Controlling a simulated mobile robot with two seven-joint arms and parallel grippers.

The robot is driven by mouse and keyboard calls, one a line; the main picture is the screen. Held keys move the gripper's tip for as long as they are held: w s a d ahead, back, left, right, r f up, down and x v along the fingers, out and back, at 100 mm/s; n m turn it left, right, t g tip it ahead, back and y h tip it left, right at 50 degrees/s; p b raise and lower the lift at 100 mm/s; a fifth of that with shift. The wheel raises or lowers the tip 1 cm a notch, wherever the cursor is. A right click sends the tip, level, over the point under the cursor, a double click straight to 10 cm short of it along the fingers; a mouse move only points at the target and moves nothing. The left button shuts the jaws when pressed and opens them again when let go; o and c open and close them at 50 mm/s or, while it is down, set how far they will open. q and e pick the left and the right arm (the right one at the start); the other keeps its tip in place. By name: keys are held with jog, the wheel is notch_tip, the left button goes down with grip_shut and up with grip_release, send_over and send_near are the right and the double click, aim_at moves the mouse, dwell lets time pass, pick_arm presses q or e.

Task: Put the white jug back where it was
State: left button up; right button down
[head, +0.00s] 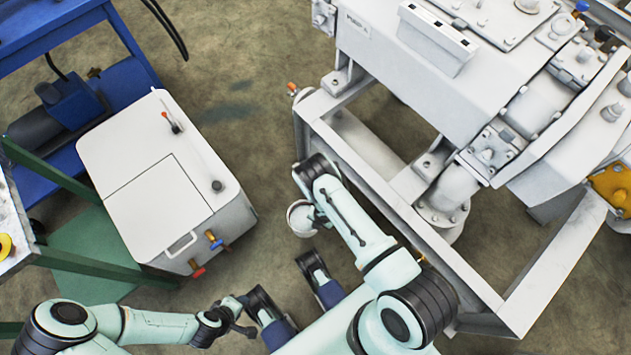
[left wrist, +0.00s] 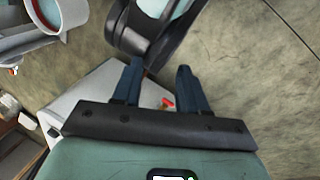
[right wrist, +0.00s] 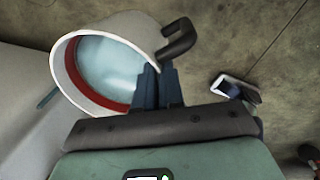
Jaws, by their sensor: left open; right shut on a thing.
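The white jug (head: 300,218) hangs low between the white cabinet and the grey machine frame, held by my right gripper (head: 312,214). In the right wrist view the jug (right wrist: 128,28) shows a round mouth, a red band inside, a pale bluish interior and a dark handle (right wrist: 180,38). The right gripper (right wrist: 158,84) is shut on the jug's wall beside the handle. My left gripper (head: 238,308) is low at the front, away from the jug. In the left wrist view its fingers (left wrist: 158,82) are apart with nothing between them.
A white cabinet (head: 155,190) with red and blue valves stands to the left. A grey machine on a metal frame (head: 450,262) fills the right. A blue frame (head: 60,35) and green-framed table are at the far left. Bare floor (head: 230,70) lies between.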

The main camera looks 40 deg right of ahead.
pick_arm(q)
jog(key=w+a+f+t+y+b, duration=0.1)
jog(key=w+a+f+t+b, duration=0.1)
jog(key=w+a+f+b, duration=0.3)
pick_arm(e)
notch_tip(320, 180, down, 9)
jog(key=shift+w+f+p, duration=0.1)
jog(key=shift+p, duration=0.7)
jog(key=shift+f, duration=0.4)
pick_arm(q)
jog(key=s+f+g+b, duration=0.1)
jog(key=s+f, duration=0.1)
jog(key=s+d+f+g+b, duration=0.1)
jog(key=s, duration=0.1)
jog(key=shift+d+f+n, duration=0.1)
jog(key=shift+f+n, duration=0.2)
jog(key=shift+f, duration=0.1)
pick_arm(e)
notch_tip(320, 180, down, 4)
jog(key=shift+f, duration=0.25)
jog(key=shift+f+b, duration=0.15)
jog(key=shift+b, duration=0.2)
pick_arm(q)
jog(key=shift+s+f, duration=0.15)
pick_arm(e)
jog(key=c, duration=1.3)
grip_release()
jog(key=shift+o, duration=0.2)
